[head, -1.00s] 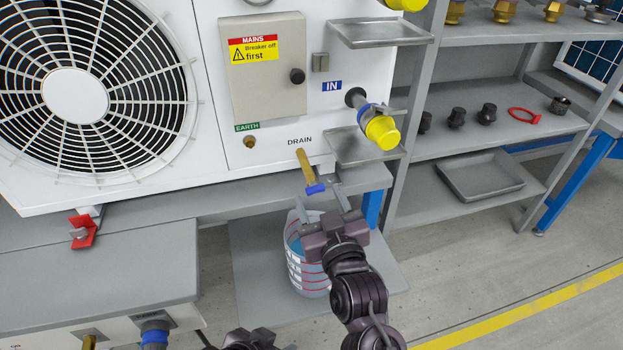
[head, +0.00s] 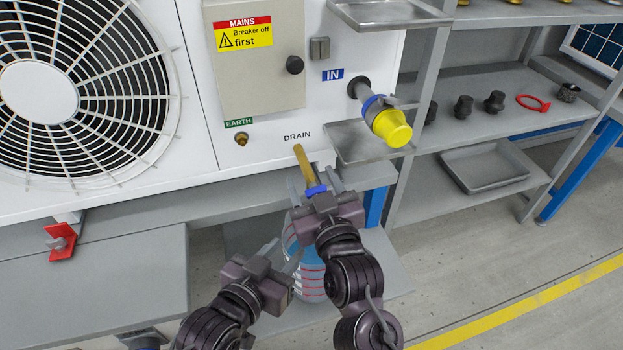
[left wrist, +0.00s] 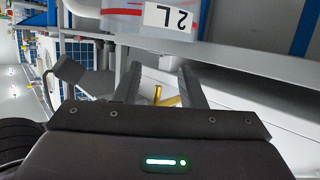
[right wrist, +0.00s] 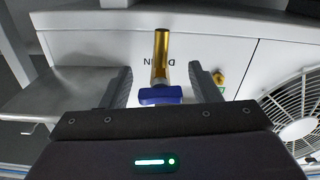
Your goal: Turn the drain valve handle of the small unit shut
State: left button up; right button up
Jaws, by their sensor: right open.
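The drain valve has a brass pipe (head: 304,160) coming out of the white unit under the word DRAIN, with a blue handle (head: 316,190) at its end. In the right wrist view the blue handle (right wrist: 160,95) lies crosswise between the fingers, with a gap on each side. My right gripper (head: 314,183) is open around it. My left gripper (head: 284,252) is open, lower and to the left, beside the jug; brass parts (left wrist: 168,98) show beyond its fingers in the left wrist view. The right gripper partly hides the handle in the head view.
A clear measuring jug (head: 311,281) with red and white marks and blue liquid stands below the drain. A yellow-capped IN port (head: 388,125) and small tray (head: 362,142) are at the right. A red clamp (head: 61,241) is at the left.

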pick_arm(q)
jog(key=shift+w+r, duration=0.1)
jog(key=shift+r, duration=0.1)
pick_arm(e)
jog(key=c, duration=1)
jog(key=shift+r+p, duration=0.1)
jog(key=shift+p, duration=0.65)
jog(key=shift+m+p, duration=0.7)
jog(key=shift+p, duration=0.4)
pick_arm(q)
jog(key=s+a+f+g+y, duration=0.3)
jog(key=s+a+f+g, duration=0.1)
jog(key=s+f+g, duration=0.4)
notch_tip(320, 180, down, 5)
jog(key=s, duration=0.2)
jog(key=shift+s+a+r+g+y, duration=0.2)
jog(key=shift+s+g+y, duration=0.1)
jog(key=shift+s, duration=0.1)
pick_arm(e)
jog(key=o, duration=1)
